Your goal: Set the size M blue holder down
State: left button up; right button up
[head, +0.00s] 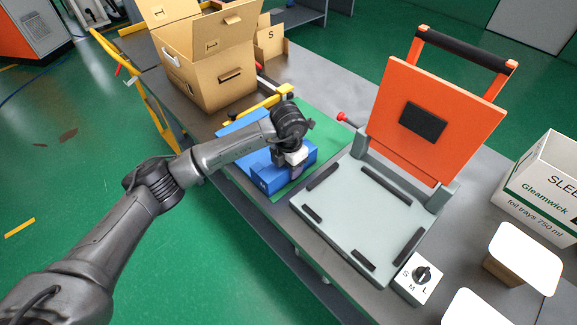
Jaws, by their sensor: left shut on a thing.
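The blue holder (270,181) is at the green mat (325,128), on the table left of the orange-lidded press. My left gripper (295,168) is above it, pointing down and shut on its right part. More blue (237,129) shows behind my left forearm; I cannot tell whether it is the same holder or another one. No size mark is readable on the blue. I cannot tell whether the holder touches the mat. My right gripper is not in view.
The press has a grey base (365,213) and a raised orange lid (435,120). A size dial (414,281) stands at its front. A cardboard box (205,75) and a yellow bar (257,105) are behind the mat. A white sleeve carton (540,180) stands at right.

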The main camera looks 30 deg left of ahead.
pick_arm(q)
jog(key=shift+w, duration=0.1)
jog(key=o, duration=0.8)
jog(key=shift+f, duration=0.2)
jog(key=o, duration=0.4)
jog(key=shift+o, duration=0.2)
jog(key=shift+r, duration=0.1)
notch_tip(320, 180, up, 11)
jog(key=shift+f+p, duration=0.1)
jog(key=shift+p, duration=1.15)
jog(key=shift+r, duration=0.7)
